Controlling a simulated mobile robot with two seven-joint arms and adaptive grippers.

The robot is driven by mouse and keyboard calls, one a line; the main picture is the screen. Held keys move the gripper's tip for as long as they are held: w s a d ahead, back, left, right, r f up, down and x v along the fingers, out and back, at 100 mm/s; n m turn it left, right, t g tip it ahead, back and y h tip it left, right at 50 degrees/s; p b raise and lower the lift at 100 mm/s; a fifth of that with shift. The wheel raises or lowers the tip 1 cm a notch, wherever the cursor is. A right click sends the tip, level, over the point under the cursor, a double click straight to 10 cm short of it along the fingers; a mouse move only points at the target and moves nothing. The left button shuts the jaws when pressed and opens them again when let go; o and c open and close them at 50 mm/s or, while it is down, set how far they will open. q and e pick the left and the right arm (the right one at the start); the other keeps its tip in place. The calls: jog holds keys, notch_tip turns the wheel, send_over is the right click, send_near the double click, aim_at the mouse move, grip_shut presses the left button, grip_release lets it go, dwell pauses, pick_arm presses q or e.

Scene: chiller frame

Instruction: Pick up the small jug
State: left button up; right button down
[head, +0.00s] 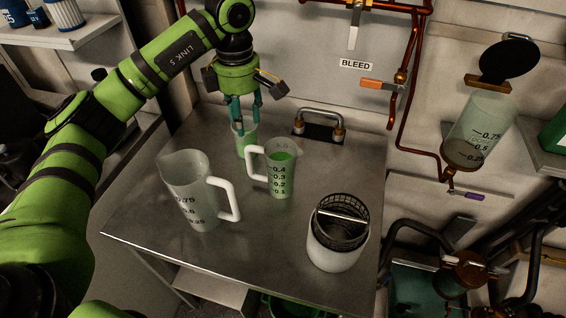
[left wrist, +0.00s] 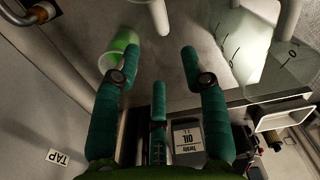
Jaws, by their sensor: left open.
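The small jug (head: 281,172) stands upright on the steel table in the head view, with green liquid inside and its white handle on its left side. My left gripper (head: 243,112) is open and empty, pointing down behind and left of the jug, close to a small green cup (head: 245,138). In the left wrist view the fingers of my left gripper (left wrist: 160,65) are spread apart, and the cup (left wrist: 119,48) shows beyond one fingertip. I cannot tell whether that fingertip touches the cup. My right gripper is not in view.
A larger clear jug (head: 192,205) with a white handle stands left of the small jug. A white pot with a black mesh basket (head: 338,232) stands at the front right. A metal handle (head: 318,122) is at the table's back. The table's (head: 250,258) front middle is clear.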

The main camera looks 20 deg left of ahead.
aim_at(247, 150)
pick_arm(q)
jog(key=shift+s+f+b, duration=0.2)
jog(key=shift+f+b, duration=0.1)
jog(key=shift+f, duration=0.3)
jog(key=f, duration=0.1)
jog(key=f+p, duration=0.1)
jog(key=f, duration=0.1)
jog(key=shift+s+f, duration=0.2)
jog(key=shift+s, duration=0.1)
notch_tip(247, 150, down, 2)
jog(key=shift+w+f+p, duration=0.1)
jog(key=shift+f+p, duration=0.1)
jog(key=shift+p, duration=0.25)
jog(key=shift+d+f+p, duration=0.2)
jog(key=shift+f+p, duration=0.45)
jog(key=shift+f, duration=0.35)
notch_tip(247, 150, down, 3)
jog(key=shift+r+p, duration=0.15)
jog(key=shift+p, duration=0.3)
jog(key=shift+f, duration=0.5)
grip_shut()
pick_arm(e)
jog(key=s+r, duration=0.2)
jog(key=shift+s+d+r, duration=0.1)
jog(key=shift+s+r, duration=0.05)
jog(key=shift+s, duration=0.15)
